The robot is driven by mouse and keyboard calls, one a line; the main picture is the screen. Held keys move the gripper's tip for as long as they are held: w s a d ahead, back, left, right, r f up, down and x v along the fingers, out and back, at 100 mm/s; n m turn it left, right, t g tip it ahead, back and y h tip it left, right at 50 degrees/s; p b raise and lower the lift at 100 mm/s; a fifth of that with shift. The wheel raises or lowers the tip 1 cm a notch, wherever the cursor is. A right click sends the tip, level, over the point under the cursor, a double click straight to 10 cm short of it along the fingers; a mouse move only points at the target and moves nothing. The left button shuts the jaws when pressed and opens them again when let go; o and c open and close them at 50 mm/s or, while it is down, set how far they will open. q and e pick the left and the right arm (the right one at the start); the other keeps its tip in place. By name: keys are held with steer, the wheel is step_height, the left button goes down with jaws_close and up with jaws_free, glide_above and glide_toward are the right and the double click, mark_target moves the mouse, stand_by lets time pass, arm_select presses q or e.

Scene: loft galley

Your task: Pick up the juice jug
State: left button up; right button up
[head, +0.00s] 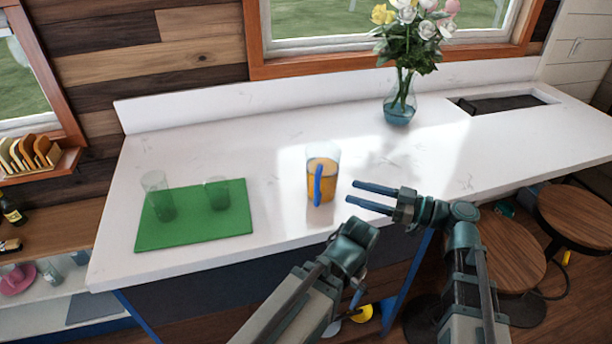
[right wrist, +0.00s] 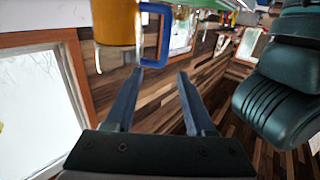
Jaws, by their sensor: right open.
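The juice jug (head: 325,183) is clear, with orange juice inside and a blue handle facing me. It stands upright on the white counter, near its front edge. My right gripper (head: 351,191) is open and empty just right of the jug, its fingers pointing at it. In the right wrist view the jug (right wrist: 115,22) is at the top and its blue handle is just beyond the open right gripper (right wrist: 160,74). No contact shows clearly. My left gripper (head: 357,297) hangs below the counter edge, mostly hidden by its own wrist; its opening cannot be made out.
A green mat (head: 226,222) with two clear glasses (head: 157,196) (head: 217,193) lies left of the jug. A vase of flowers (head: 399,105) stands behind to the right, near a dark sink (head: 503,103). Wooden stools (head: 580,215) are at the right. The counter around the jug is clear.

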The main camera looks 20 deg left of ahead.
steer(key=a, duration=1.3)
steer(key=shift+w+a+f+b, duration=0.25)
steer(key=shift+w+a+b, duration=0.05)
steer(key=shift+a, duration=0.05)
jaws_close()
stand_by(1.2)
